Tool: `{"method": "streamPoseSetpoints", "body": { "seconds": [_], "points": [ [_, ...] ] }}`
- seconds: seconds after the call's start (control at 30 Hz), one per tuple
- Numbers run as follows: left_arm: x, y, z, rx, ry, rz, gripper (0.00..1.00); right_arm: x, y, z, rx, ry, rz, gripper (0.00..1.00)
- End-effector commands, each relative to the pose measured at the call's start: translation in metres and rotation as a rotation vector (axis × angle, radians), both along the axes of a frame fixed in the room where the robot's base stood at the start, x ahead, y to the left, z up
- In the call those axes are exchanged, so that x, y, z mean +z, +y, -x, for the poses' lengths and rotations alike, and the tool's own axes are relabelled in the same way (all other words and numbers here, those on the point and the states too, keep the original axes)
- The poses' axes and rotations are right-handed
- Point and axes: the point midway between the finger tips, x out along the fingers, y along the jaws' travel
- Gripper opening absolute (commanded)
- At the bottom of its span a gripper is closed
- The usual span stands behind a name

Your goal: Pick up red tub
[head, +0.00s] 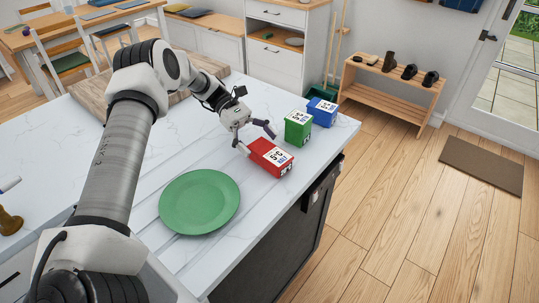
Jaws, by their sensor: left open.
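The red tub (270,157) is a small red box with a white label on top. It sits on the white marble counter near its right edge. My left gripper (256,139) is open at the tub's far left side. One finger is near the tub's left end and the other is beyond its far side. I cannot tell whether either finger touches it. My right gripper is not in view.
A green tub (298,128) and a blue tub (321,111) stand behind the red one along the counter edge. A green plate (199,201) lies in front of it. A wooden board (98,92) lies at the back left. The counter (150,180) is otherwise mostly clear.

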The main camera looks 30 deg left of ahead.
Motion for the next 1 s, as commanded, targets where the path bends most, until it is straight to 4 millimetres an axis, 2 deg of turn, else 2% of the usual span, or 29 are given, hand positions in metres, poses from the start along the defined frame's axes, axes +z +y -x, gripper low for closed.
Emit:
{"method": "streamPoseSetpoints", "body": {
  "seconds": [0.03, 0.13, 0.37, 0.4, 0.47, 0.6, 1.0],
  "points": [
    [0.006, -0.01, 0.003, -0.003, 0.004, 0.001, 0.9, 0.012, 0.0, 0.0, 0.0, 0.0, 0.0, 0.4],
    [-0.005, -0.023, 0.004, -0.002, 0.002, 0.002, 0.9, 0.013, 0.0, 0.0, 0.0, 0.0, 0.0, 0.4],
    [-0.009, -0.027, 0.005, 0.0, 0.0, 0.0, 0.9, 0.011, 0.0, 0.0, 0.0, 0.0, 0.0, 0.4],
    [-0.009, -0.027, 0.005, 0.0, 0.0, 0.0, 0.82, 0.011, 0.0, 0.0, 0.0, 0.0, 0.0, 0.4],
    [-0.009, -0.026, 0.005, 0.0, 0.0, 0.0, 0.61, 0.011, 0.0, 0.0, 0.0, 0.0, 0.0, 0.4],
    [-0.009, -0.026, 0.005, 0.0, 0.0, 0.0, 0.12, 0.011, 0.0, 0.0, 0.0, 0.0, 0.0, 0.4],
    [-0.005, -0.026, 0.004, 0.0, -0.002, 0.001, 0.11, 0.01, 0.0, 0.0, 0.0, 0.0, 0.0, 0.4]
  ]
}}
